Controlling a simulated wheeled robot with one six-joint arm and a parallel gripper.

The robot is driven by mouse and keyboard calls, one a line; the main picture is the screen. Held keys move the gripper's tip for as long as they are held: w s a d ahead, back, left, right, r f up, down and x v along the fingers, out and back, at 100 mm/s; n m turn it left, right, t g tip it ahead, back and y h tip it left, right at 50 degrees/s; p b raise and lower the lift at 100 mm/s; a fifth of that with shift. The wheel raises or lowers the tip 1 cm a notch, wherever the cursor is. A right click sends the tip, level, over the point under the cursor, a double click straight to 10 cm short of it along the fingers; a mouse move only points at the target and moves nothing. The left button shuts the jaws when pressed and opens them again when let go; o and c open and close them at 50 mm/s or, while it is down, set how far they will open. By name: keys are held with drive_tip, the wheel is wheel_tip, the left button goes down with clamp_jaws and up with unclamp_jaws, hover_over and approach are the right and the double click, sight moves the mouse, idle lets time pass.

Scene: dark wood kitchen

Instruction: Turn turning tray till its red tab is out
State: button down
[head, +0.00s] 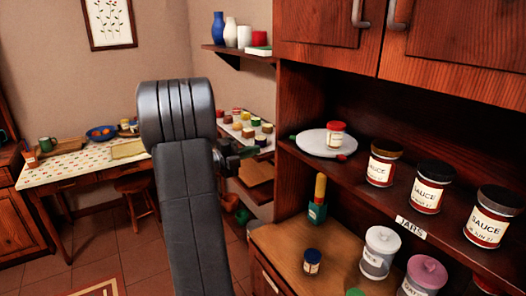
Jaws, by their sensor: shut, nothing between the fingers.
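The turning tray (312,143) is a round white disc on the wooden shelf at the right. Its red tab (341,157) shows at the front right of its rim, near the shelf's front edge. A green tab (292,138) shows at its left rim. A small jar with a red lid (335,136) stands upright on the tray's right part. My gripper (252,152) is dark, shut and empty. It appears to the left of the tray, apart from it in the picture. My own arm hides part of it.
Several sauce jars (424,186) stand right of the tray on the same shelf, above a "JARS" label (411,228). Cupboard doors (452,45) hang above. The counter below (285,243) holds canisters (380,252), a small blue-lidded jar (312,262) and a green holder (317,212).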

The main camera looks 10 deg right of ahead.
wheel_tip(320, 180, down, 4)
drive_tip(key=s+d+m+g+y+b, duration=0.1)
drive_tip(key=s+d+m+g+y, duration=0.15)
drive_tip(key=m, duration=0.35)
drive_tip(key=m+t+y+b, duration=0.45)
drive_tip(key=t+b, duration=0.35)
drive_tip(key=t, duration=0.4)
approach(291, 137)
drive_tip(key=p+x, duration=0.3)
drive_tip(key=x, duration=0.3)
drive_tip(key=shift+w+d, duration=0.25)
drive_tip(key=shift+w, duration=0.05)
idle(0.6)
